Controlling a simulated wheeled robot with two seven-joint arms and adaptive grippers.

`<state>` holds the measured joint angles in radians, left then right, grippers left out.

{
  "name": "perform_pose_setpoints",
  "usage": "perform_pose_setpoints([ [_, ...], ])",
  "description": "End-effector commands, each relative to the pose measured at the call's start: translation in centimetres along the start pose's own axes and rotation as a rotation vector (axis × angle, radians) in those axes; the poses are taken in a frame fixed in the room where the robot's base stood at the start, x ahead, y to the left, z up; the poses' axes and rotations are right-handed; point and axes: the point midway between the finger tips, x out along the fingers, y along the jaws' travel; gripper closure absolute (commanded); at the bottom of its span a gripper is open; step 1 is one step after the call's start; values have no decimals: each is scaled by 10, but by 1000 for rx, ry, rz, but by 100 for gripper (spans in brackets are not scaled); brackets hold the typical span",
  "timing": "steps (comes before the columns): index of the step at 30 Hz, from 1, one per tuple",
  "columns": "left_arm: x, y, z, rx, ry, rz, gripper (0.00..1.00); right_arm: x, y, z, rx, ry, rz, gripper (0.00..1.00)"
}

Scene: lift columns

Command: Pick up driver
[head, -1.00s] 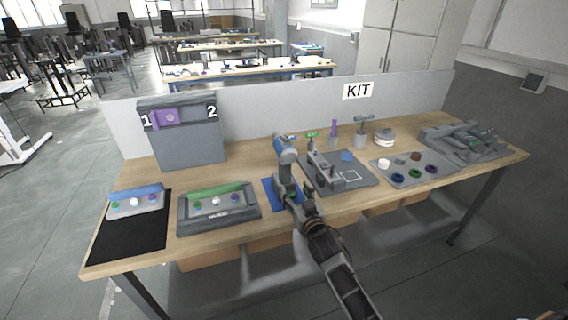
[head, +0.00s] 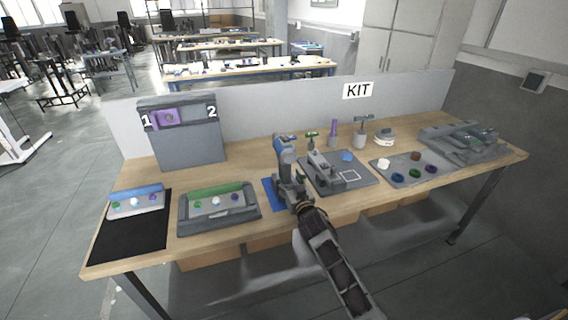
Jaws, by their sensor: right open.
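The driver (head: 284,151) seems to be the grey-and-blue upright tool on the blue mat (head: 269,191), left of the table's middle. My right gripper (head: 292,190) is at its lower part, on the near side. It is open. The fingertips overlap the grey of the tool, so I cannot tell whether they touch it. My right arm comes up from the bottom of the view and hides the near side of the tool's foot. My left gripper is not in view.
Right of the driver is a grey board (head: 362,182) with a grey fixture. Left is a grey tray (head: 219,222) with a green bar, then a black mat (head: 128,239). Behind stand a green T-handled tool (head: 312,135) and a purple tool (head: 334,127). A low partition (head: 270,111) closes the back.

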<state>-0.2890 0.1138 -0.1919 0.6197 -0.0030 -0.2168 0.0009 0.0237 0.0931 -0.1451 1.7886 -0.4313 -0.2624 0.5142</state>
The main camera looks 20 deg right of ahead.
Motion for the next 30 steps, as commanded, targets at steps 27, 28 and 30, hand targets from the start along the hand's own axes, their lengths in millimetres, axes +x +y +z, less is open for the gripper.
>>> perform_pose_setpoints([
  [27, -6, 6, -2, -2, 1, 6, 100, 30, 0, -10, 0, 2, 0, 39],
  [28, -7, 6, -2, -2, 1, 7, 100, 32, 0, -10, -1, 1, 0, 39],
  [30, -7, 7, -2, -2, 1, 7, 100, 38, 0, -10, 0, 2, 0, 39],
])
